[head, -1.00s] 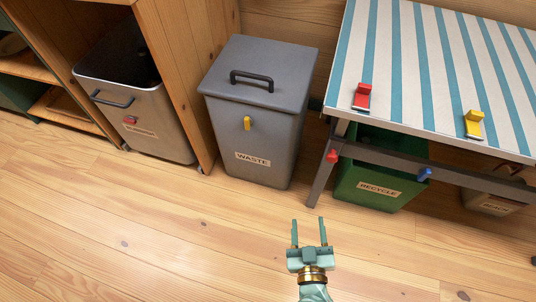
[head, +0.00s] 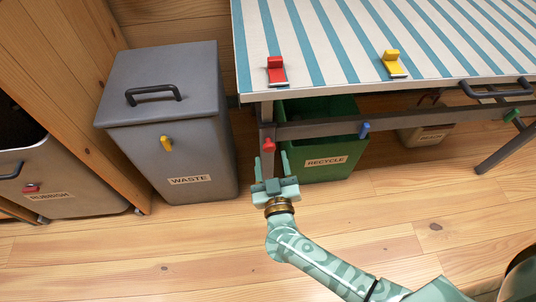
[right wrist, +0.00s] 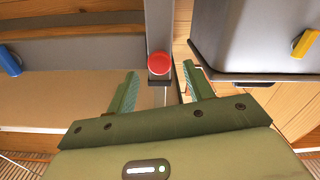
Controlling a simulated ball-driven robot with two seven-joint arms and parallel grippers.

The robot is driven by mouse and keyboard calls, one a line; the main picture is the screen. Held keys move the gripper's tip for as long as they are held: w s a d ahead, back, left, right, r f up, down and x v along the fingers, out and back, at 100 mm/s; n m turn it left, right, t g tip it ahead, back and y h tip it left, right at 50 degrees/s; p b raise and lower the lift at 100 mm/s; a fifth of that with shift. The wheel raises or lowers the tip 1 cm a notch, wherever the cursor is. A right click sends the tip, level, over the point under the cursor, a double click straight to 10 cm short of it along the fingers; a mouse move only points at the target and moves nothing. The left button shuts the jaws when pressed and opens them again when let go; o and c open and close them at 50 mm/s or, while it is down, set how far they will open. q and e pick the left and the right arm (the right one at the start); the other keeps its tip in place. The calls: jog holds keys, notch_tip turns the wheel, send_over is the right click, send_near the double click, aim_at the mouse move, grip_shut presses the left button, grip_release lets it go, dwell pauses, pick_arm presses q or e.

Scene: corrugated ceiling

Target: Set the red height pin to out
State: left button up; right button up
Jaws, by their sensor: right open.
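The red height pin (head: 268,146) is a small red knob on the front of the grey table leg, just below the striped tabletop. In the right wrist view the red pin (right wrist: 159,62) shows as a round red head on the grey leg, between and just beyond the fingertips. My right gripper (head: 271,161) is open and empty in front of the leg, its two fingers pointing at the pin. In the right wrist view the gripper (right wrist: 160,74) has a finger on either side of the pin, apart from it. My left gripper is not in view.
A grey waste bin (head: 205,150) stands left of the leg, a green recycle bin (head: 350,150) under the table. A blue pin (head: 364,129) and a green pin (head: 512,115) sit along the table frame. Red (head: 277,72) and yellow (head: 394,66) clips sit on the tabletop edge.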

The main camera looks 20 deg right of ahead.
aim_at(269, 144)
jog(key=shift+b+x, duration=0.3)
jog(key=shift+x, duration=0.8)
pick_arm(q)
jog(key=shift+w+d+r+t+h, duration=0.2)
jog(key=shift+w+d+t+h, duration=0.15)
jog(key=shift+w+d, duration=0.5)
pick_arm(e)
jog(key=shift+w+d, duration=0.1)
jog(key=shift+w, duration=0.15)
